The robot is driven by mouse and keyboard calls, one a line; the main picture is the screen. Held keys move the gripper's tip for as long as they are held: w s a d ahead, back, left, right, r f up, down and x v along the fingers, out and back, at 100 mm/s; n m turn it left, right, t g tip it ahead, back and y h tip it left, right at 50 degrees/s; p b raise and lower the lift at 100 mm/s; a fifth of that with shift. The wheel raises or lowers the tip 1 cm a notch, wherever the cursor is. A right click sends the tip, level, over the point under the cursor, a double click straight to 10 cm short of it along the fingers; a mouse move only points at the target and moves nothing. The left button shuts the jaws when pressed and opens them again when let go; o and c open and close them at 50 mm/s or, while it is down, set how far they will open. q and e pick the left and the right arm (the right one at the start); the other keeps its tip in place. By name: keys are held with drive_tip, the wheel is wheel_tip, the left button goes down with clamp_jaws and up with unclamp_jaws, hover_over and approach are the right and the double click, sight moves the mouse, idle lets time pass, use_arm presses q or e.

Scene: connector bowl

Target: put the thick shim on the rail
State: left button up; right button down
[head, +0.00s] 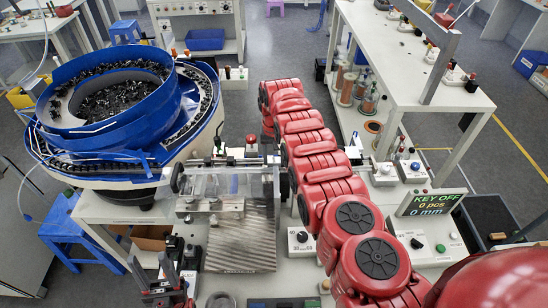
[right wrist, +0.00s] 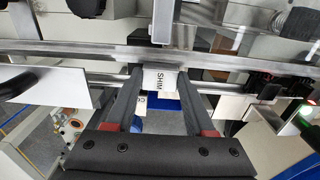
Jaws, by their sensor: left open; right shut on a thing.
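In the right wrist view, a white block marked SHIM (right wrist: 160,79) sits between the fingertips of my right gripper (right wrist: 160,74), which is shut on it. I cannot tell its thickness from this angle. A long grey metal rail (right wrist: 235,63) runs across the right wrist view just beyond the fingertips. I cannot tell whether the shim touches it. In the head view my red right arm reaches to the far side of the bench, and its gripper is hidden. My left gripper (head: 155,277) is open and empty at the bottom left of the head view.
A blue bowl feeder (head: 110,135) full of dark parts stands at the left. A ribbed metal plate (head: 243,240) and clear covers lie left of my right arm. A white plate (right wrist: 50,88) hangs left of the fingers.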

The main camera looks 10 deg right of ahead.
sight(274, 160)
drive_tip(key=c, duration=0.7)
unclamp_jaws()
drive_tip(key=shift+f, duration=0.15)
drive_tip(key=o, duration=0.4)
drive_tip(key=shift+o, duration=0.2)
drive_tip(key=shift+r, duration=0.3)
drive_tip(key=shift+w+r+p, duration=0.1)
drive_tip(key=shift+r+p, duration=0.35)
drive_tip(key=shift+r, duration=0.2)
wheel_tip(274, 160, up, 10)
drive_tip(key=b, duration=0.3)
drive_tip(key=shift+r, duration=0.25)
